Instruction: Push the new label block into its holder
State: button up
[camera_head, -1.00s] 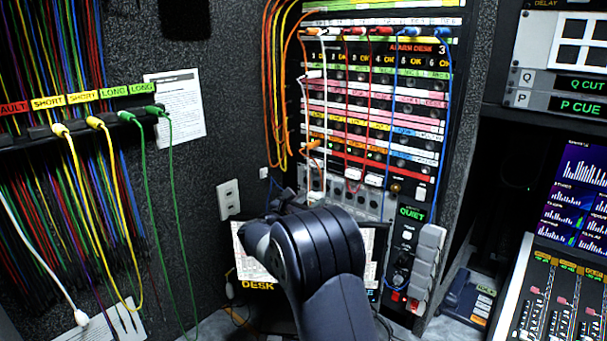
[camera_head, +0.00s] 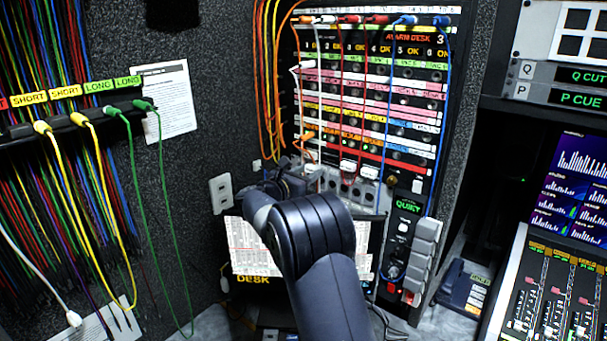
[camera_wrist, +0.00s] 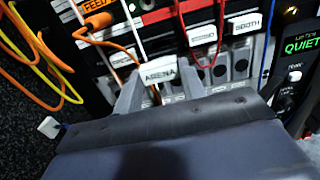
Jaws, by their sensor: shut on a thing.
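The new label block, white and marked ARENA (camera_wrist: 160,73), is between the two grey fingers of my gripper (camera_wrist: 158,88) in the wrist view. My gripper (camera_head: 292,178) is shut on it, close in front of the lower part of the patch panel (camera_head: 340,120). The wrist view shows the block just left of two other white label blocks, one unclear (camera_wrist: 202,34) and one reading BOOTH (camera_wrist: 245,22). The block's own holder is hidden behind it and the fingers. I cannot tell whether the block touches the panel.
Orange, white, red and blue cords hang across the panel, some close to my gripper. A grey strip with round holes (camera_wrist: 225,72) lies below the labels. The QUIET unit (camera_head: 407,207) is at right. A screen marked DESK (camera_head: 255,262) stands below my arm.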

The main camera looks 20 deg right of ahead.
jog(key=shift+p+x, duration=0.5)
jog(key=shift+x, duration=1.4)
jog(key=shift+p+x, duration=0.75)
jog(key=shift+x, duration=1.3)
jog(key=o, duration=1.4)
jog(key=shift+c, duration=0.2)
jog(key=b, duration=0.4)
send_near(311, 171)
jog(key=x, duration=0.5)
jog(key=shift+w+d, duration=0.15)
jog(key=shift+d, duration=0.1)
